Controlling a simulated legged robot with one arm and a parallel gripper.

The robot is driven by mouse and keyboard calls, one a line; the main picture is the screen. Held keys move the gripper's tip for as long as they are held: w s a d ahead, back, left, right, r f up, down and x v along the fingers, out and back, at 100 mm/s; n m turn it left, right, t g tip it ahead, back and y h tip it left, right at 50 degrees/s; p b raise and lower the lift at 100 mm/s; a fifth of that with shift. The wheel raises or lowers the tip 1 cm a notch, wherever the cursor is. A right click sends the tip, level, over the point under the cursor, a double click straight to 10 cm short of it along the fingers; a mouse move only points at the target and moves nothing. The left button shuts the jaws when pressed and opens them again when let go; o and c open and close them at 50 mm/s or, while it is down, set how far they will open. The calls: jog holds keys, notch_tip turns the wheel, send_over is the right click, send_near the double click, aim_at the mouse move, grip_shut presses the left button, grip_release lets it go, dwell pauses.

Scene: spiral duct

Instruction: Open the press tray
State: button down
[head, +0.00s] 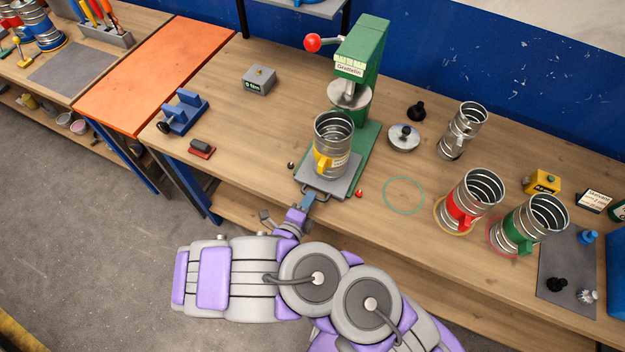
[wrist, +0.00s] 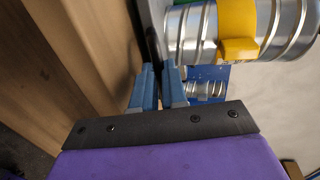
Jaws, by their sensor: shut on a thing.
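The green press (head: 362,75) with a red-knobbed lever stands at the back middle of the wooden bench. Its grey press tray (head: 312,180) sits at the front of the green base, with a dark handle (head: 318,195) at its front edge. A spiral duct piece with a yellow band (head: 333,135) stands upright on the tray; it also shows in the wrist view (wrist: 188,30). My gripper (head: 308,201) is at the handle, its blue fingers (wrist: 158,78) shut on a dark bar that passes between them. The exact contact is small in the head view.
Duct pieces with a red band (head: 468,200) and a green band (head: 528,225) stand at the right. A green ring outline (head: 404,195) marks bare bench right of the tray. A blue fixture (head: 183,112) and a small red block (head: 201,148) lie at the left. Floor is clear at the left front.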

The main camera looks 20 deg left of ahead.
jog(key=s, duration=0.2)
jog(key=s+p, duration=0.1)
jog(key=shift+d+f, duration=0.25)
jog(key=shift+d, duration=0.05)
jog(key=c, duration=1.5)
grip_release()
jog(key=shift+d, duration=0.1)
jog(key=shift+o, duration=0.3)
jog(key=shift+d+r, duration=0.2)
jog(key=shift+d, duration=0.1)
jog(key=p+v, duration=1.3)
jog(key=v, duration=0.4)
jog(key=shift+p, duration=0.4)
jog(key=shift+r, duration=0.1)
